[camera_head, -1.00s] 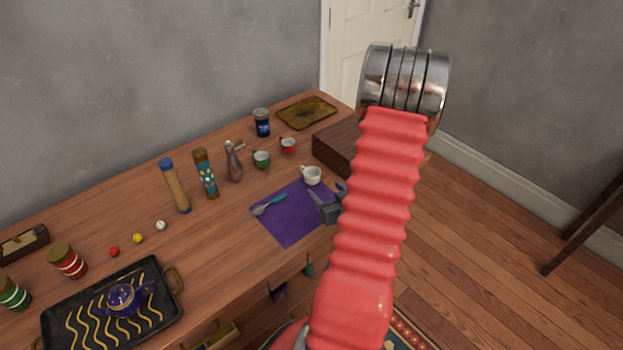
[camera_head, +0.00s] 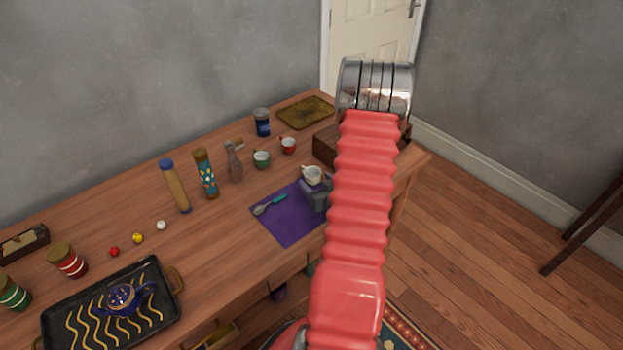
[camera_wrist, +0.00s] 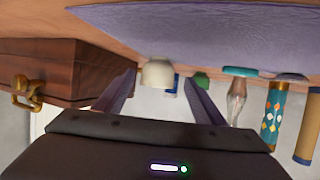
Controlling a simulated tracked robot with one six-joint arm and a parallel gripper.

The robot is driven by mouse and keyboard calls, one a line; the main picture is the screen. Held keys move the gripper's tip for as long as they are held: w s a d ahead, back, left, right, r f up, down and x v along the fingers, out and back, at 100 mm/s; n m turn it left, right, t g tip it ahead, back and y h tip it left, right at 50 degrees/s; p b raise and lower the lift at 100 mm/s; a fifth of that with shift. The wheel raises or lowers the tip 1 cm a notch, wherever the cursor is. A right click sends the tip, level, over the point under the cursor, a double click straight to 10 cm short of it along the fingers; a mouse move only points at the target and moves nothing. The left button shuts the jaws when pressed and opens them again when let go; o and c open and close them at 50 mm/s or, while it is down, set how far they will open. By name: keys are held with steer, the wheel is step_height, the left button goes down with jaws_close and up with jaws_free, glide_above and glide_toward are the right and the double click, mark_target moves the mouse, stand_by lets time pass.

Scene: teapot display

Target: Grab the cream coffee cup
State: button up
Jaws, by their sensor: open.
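The cream cup (camera_head: 312,175) stands upright on the table at the far edge of the purple cloth (camera_head: 286,226). My gripper (camera_head: 317,190) is open just in front of the cup, partly hidden behind my red arm. In the wrist view, which is upside down, the cream cup (camera_wrist: 158,73) shows ahead, between the two spread fingers of my gripper (camera_wrist: 168,86). I cannot tell whether the fingertips reach alongside it. Its handle shows at its left in the head view.
A brown wooden box (camera_wrist: 40,70) with a brass clasp stands close beside the gripper. A green cup (camera_head: 262,159) and a red cup (camera_head: 288,145) stand behind the cream cup. A spoon (camera_head: 268,206) lies on the cloth.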

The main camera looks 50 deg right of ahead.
mark_target(310, 176)
steer(key=shift+x, duration=2.6)
steer(key=shift+d, duration=0.1)
steer(key=shift+c, duration=0.3)
steer(key=c, duration=1)
